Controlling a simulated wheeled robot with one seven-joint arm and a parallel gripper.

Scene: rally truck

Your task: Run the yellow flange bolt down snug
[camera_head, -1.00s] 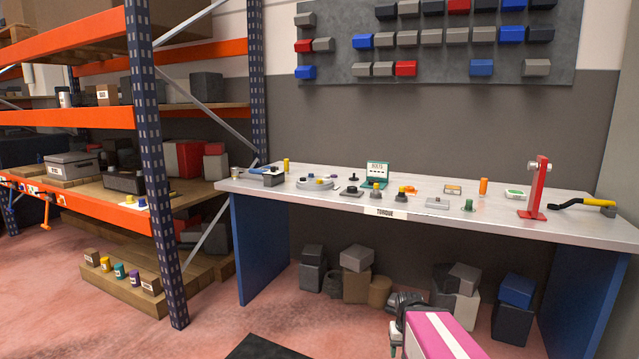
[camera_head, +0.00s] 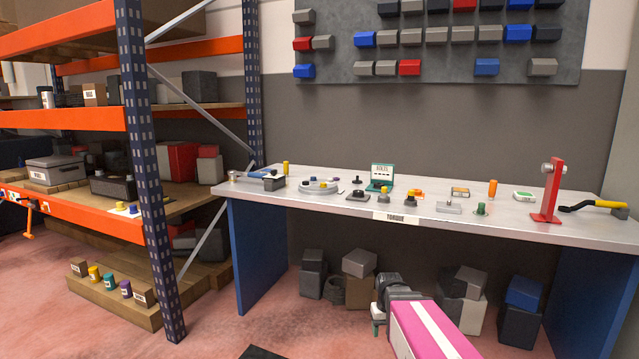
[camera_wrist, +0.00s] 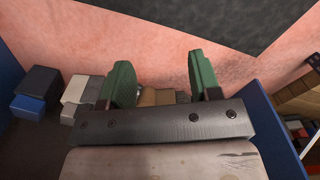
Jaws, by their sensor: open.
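The grey round flange (camera_head: 311,188) lies on the workbench, left of its middle. A small yellow bolt head (camera_head: 324,184) shows on it, beside other small coloured heads. How far the yellow bolt is threaded in is too small to tell. My gripper (camera_head: 377,318) is low in front of the bench, below the top and well apart from the flange. In the wrist view my gripper (camera_wrist: 155,82) shows two green fingers spread wide with nothing between them. The flange is not in the wrist view.
The workbench (camera_head: 460,221) has a TORQUE label on its front edge. It carries several fixtures, a red stand (camera_head: 553,190) and a yellow-and-black handled tool (camera_head: 590,206). Grey and blue boxes (camera_head: 525,293) sit underneath. An orange shelf rack (camera_head: 60,120) stands left. Floor before the bench is mostly clear.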

